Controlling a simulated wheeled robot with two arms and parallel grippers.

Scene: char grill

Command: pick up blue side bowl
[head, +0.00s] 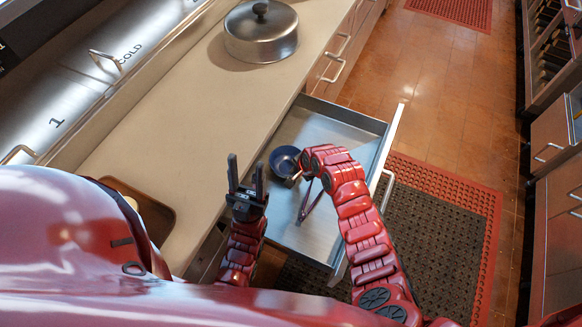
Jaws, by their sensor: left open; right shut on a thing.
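The small dark blue bowl (283,160) is at the open metal drawer (318,237), near the drawer's counter side. My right gripper (294,180) is at the bowl's right-hand rim and shut on it. The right arm arches over the drawer and partly hides the gripper and the bowl's right side. Whether the bowl touches the drawer floor I cannot tell. My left gripper (246,170) is open and empty, with its fingers pointing up, left of the bowl near the counter edge.
The pale counter (190,125) runs along the left and holds a lidded metal pot (261,35) at the back. A brown tray (150,213) lies near my body. The drawer's front panel (384,160) stands out over a dark floor mat (440,225). The drawer floor around the bowl is clear.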

